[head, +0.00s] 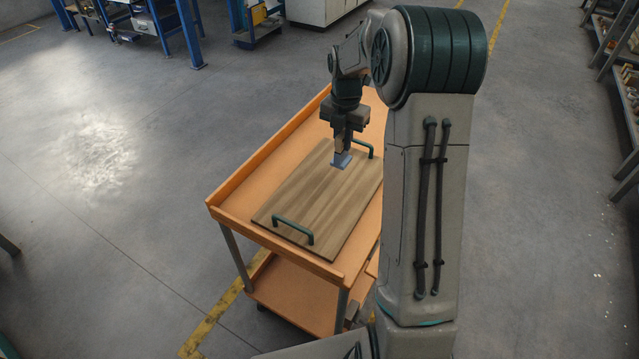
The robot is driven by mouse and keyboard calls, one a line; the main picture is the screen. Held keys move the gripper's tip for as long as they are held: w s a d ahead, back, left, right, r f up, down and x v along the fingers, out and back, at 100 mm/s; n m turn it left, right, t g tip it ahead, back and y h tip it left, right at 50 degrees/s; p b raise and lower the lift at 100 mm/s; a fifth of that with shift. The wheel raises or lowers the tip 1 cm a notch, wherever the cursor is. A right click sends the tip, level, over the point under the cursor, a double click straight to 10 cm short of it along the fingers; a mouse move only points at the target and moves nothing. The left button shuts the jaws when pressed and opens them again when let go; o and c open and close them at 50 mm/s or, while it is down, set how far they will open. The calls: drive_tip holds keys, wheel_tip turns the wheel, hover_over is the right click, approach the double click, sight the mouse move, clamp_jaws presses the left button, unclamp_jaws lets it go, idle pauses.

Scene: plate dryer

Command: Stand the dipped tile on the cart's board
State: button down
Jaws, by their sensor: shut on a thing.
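The tile (341,160) is a small blue-grey piece at the tip of my gripper (342,147). My gripper points down and is shut on the tile's upper part. The tile is over the far half of the wooden board (309,208). Its lower edge is at or just above the wood; I cannot tell whether it touches. The board lies flat on the top of the orange cart (235,206) and has a green handle (293,230) at its near end and another green handle (364,148) at its far end.
The cart's raised rim (272,241) runs around its top. The board is bare around the tile. My arm hides the cart's right side. Blue racks (186,30) stand at the back left and shelves (615,60) at the right, with open floor between.

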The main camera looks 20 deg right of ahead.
drive_tip(key=shift+s+a+f+p, duration=0.1)
drive_tip(key=shift+s+a+f, duration=0.65)
drive_tip(key=shift+a+f, duration=0.75)
drive_tip(key=shift+s+a+f+p, duration=0.15)
drive_tip(key=shift+s+a+f, duration=0.6)
drive_tip(key=shift+a+f, duration=0.8)
drive_tip(key=shift+s+a+f+p, duration=0.1)
drive_tip(key=shift+s+a+f, duration=0.85)
drive_tip(key=shift+f, duration=0.85)
drive_tip(key=shift+w+a, duration=0.2)
drive_tip(key=shift+f, duration=0.2)
drive_tip(key=c, duration=1.4)
unclamp_jaws()
drive_tip(key=shift+r, duration=0.15)
